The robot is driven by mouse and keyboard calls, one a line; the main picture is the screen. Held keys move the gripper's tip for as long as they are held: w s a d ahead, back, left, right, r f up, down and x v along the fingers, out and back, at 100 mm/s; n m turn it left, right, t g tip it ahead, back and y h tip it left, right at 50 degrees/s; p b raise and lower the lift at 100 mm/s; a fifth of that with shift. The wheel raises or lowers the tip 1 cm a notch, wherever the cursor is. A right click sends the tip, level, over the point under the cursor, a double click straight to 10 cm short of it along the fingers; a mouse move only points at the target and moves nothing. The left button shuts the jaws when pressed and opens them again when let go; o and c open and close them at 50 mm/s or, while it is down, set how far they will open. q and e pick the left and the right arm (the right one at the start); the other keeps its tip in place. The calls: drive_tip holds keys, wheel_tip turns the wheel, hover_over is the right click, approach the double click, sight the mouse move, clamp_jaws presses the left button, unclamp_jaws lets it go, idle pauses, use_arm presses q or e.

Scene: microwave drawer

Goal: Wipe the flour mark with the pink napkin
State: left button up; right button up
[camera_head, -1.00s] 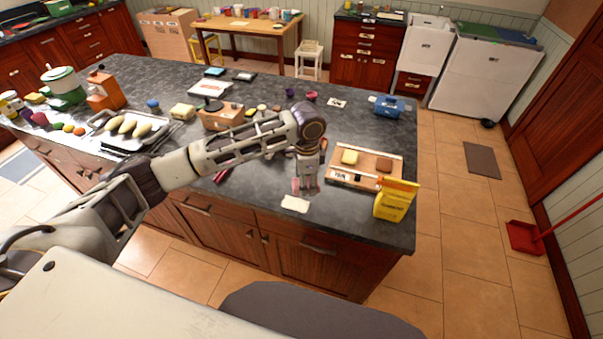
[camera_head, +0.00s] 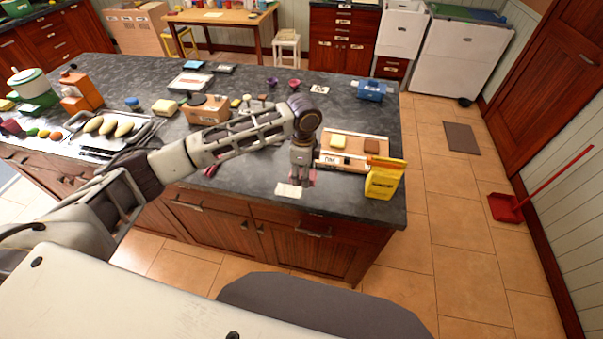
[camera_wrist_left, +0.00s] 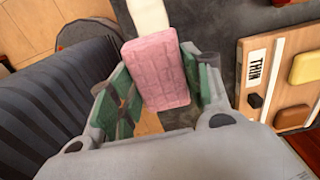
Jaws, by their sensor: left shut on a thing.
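The flour mark (camera_head: 289,190) is a pale white patch near the front edge of the dark countertop (camera_head: 245,178). Part of it also shows at the top of the left wrist view (camera_wrist_left: 149,14). My left gripper (camera_head: 300,180) points down just behind and to the right of the mark. In the left wrist view it is shut on the folded pink napkin (camera_wrist_left: 157,72), which sits between the green finger pads. The napkin's end lies close to the flour mark; whether it touches the counter cannot be told. My right gripper is not in view.
Right of my left gripper, a wooden board (camera_head: 373,150) holds a yellow and a brown block. A yellow bag (camera_head: 385,180) stands at the counter's right front corner. A cardboard-coloured box (camera_head: 207,112) and a tray with yellow items (camera_head: 145,132) lie further left.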

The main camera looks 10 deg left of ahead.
use_arm(q)
drive_tip(key=shift+m, duration=0.5)
